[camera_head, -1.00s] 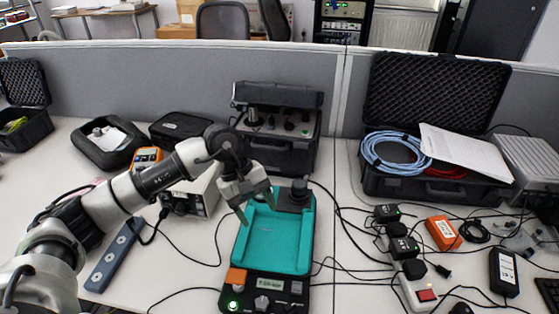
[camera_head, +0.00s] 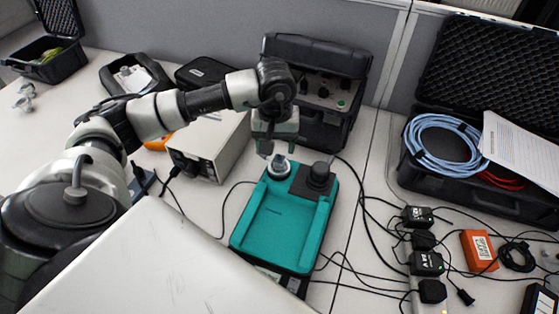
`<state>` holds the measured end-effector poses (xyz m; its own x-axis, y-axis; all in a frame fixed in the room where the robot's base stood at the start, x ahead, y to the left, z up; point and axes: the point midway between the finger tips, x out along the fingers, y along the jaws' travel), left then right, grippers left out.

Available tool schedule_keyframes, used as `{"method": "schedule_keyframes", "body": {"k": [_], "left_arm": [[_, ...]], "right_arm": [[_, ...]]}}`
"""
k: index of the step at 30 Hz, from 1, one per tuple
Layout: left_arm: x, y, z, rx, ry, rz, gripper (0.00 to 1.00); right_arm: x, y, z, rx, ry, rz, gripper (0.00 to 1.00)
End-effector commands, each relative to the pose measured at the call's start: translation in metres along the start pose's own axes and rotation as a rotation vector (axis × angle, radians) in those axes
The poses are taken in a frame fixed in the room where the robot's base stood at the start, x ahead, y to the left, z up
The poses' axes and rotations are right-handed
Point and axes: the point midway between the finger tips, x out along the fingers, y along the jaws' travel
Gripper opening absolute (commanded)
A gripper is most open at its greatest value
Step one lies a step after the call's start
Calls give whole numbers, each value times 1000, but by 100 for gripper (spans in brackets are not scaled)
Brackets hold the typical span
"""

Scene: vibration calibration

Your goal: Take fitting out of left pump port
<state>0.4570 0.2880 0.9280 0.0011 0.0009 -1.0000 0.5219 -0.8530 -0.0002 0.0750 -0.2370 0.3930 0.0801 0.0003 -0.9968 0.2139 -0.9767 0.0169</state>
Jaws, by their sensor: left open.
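The teal pump unit (camera_head: 284,226) lies on the white table, with two ports at its back end. A black knob-like fitting (camera_head: 319,174) stands upright on a dark block at the right port. My left gripper (camera_head: 277,151) is open, pointing down just above and behind the grey fitting, with its fingertips near the fitting's top. I cannot tell whether they touch it. My right gripper is not in view.
A black case (camera_head: 318,92) stands close behind the unit. A white box (camera_head: 208,146) is to its left. An open case with blue cable (camera_head: 442,144), black adapters (camera_head: 418,217) and an orange box (camera_head: 479,251) lie to the right, with loose cables between.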

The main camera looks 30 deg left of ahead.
Motion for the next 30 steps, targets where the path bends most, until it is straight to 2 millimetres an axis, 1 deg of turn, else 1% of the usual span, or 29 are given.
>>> {"method": "schedule_keyframes", "body": {"k": [5,6,9,12,18,26,27,29,30], "left_arm": [[24,7,0,0,-6,-1,61],[31,7,0,-1,-7,-2,61],[43,7,0,0,-4,-1,61],[48,7,-1,0,-2,0,61],[48,7,-1,0,-1,0,61],[48,7,-1,0,-1,1,21],[48,7,-1,0,-1,1,15],[48,7,-1,0,-1,1,6],[48,7,-1,0,-1,1,4]], "right_arm": [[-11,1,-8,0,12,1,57],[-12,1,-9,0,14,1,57],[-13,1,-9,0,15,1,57],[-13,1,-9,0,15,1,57],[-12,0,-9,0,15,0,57],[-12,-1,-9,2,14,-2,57],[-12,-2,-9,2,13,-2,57],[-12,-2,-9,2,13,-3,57],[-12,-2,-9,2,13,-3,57]]}}
